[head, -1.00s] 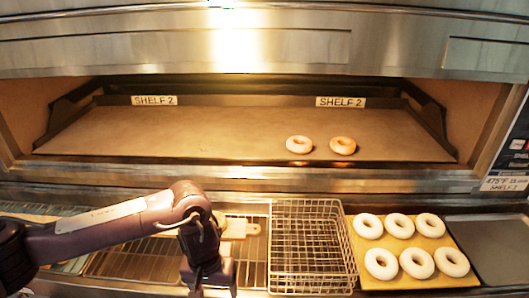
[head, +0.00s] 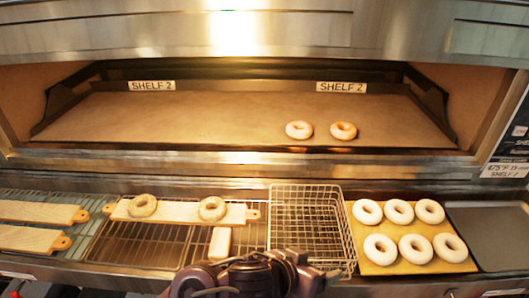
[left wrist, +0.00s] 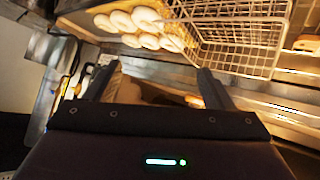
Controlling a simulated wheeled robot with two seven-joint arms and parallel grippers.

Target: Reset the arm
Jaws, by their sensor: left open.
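My left gripper (head: 300,278) is low at the front edge of the head view, in front of the wire basket (head: 345,250), with its arm folded in close. In the left wrist view its two fingers (left wrist: 156,86) are apart, with nothing held between them. The fingertips are partly hidden in the head view. My right gripper does not show in either view.
Two bagels (head: 343,131) lie on the oven shelf (head: 200,118). Two darker bagels (head: 212,208) lie on a wooden board (head: 178,214) over the rack. Several pale bagels (head: 380,249) fill a tan tray (head: 461,268). A grey tray (head: 490,235) at right is empty.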

